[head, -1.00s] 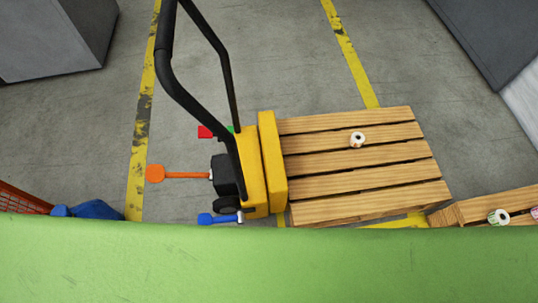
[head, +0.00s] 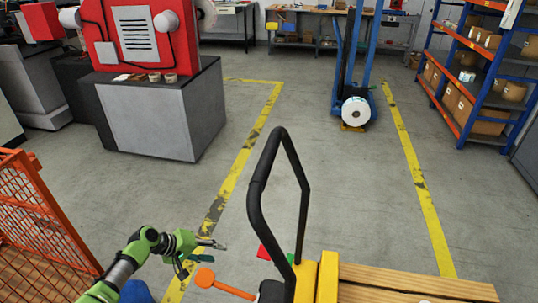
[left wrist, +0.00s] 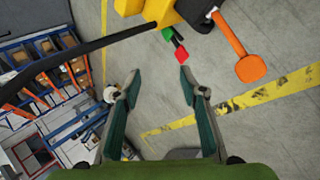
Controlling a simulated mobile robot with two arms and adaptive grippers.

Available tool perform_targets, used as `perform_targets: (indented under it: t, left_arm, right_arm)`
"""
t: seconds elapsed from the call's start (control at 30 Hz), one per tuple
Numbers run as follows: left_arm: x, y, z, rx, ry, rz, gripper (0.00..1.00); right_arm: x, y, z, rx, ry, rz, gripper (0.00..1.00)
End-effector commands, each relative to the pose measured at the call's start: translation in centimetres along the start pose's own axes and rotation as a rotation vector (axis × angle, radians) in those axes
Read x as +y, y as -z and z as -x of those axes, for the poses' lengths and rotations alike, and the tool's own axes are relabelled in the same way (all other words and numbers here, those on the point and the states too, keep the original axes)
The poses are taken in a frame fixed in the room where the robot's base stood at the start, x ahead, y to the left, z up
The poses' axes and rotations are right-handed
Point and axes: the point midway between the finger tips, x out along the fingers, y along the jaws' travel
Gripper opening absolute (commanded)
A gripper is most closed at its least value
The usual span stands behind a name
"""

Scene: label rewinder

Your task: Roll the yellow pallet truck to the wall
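The yellow pallet truck (head: 327,278) stands at the bottom of the head view with its black loop handle (head: 257,190) upright. An orange lever (head: 205,278), a red one (head: 263,252) and a green one are on the handle side. The truck's yellow body (left wrist: 158,10) and orange lever (left wrist: 245,62) also show in the left wrist view, with a black bar of the handle crossing. My left gripper (head: 208,244) is open and empty, left of the handle and apart from it; its spread fingers (left wrist: 160,82) show in the wrist view. My right gripper is out of view.
A wooden pallet (head: 400,276) is behind the truck body.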

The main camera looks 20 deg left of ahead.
Motion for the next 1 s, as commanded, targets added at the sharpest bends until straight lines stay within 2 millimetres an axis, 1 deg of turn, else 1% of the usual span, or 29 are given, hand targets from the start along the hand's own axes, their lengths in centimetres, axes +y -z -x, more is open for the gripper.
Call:
perform_targets:
  t: [0.03, 0.07, 0.1, 0.17, 0.2, 0.27, 0.3, 0.33, 0.4, 0.43, 0.5, 0.57, 0.67, 0.77, 1.0]
  left_arm:
    - [5.2, 2.2, 2.9, -0.007, -0.097, 0.002, 0.38]
    - [8.0, 3.0, 4.5, -0.022, -0.155, 0.006, 0.38]
    - [11.7, 3.7, 6.8, -0.045, -0.230, 0.004, 0.38]
    - [16.7, 4.3, 10.5, -0.084, -0.335, -0.010, 0.38]
    - [19.7, 4.3, 12.9, -0.113, -0.397, -0.025, 0.38]
    - [23.5, 4.0, 16.4, -0.155, -0.478, -0.052, 0.38]
    - [25.5, 3.7, 18.4, -0.182, -0.521, -0.070, 0.38]
    - [26.7, 3.4, 19.7, -0.200, -0.549, -0.083, 0.38]
    - [28.9, 2.7, 22.2, -0.236, -0.599, -0.111, 0.38]
    - [29.5, 2.5, 23.0, -0.248, -0.613, -0.120, 0.38]
    - [30.5, 2.0, 24.3, -0.267, -0.637, -0.135, 0.38]
    - [31.0, 1.8, 24.6, -0.276, -0.648, -0.140, 0.38]
    - [31.6, 1.5, 24.1, -0.279, -0.651, -0.139, 0.38]
    - [32.6, 1.0, 23.0, -0.279, -0.651, -0.139, 0.38]
    - [35.6, -0.5, 19.1, -0.278, -0.651, -0.138, 0.38]
  right_arm:
    - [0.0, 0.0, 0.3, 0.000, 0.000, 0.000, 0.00]
    - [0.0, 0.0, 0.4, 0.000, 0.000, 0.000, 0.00]
    - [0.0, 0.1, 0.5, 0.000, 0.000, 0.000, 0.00]
    - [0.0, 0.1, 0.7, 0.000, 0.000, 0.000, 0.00]
    - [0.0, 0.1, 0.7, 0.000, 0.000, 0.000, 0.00]
    - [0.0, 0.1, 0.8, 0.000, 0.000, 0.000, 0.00]
    - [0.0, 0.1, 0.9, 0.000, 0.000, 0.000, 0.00]
    - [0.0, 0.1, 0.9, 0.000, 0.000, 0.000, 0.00]
    - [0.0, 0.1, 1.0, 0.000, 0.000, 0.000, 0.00]
    - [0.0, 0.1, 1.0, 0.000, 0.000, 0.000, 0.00]
    - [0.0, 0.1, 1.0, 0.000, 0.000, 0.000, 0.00]
    - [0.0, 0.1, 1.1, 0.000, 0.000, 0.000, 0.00]
    - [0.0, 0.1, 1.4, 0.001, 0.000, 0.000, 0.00]
    - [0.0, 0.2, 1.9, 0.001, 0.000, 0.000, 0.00]
    - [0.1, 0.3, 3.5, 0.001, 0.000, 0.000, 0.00]
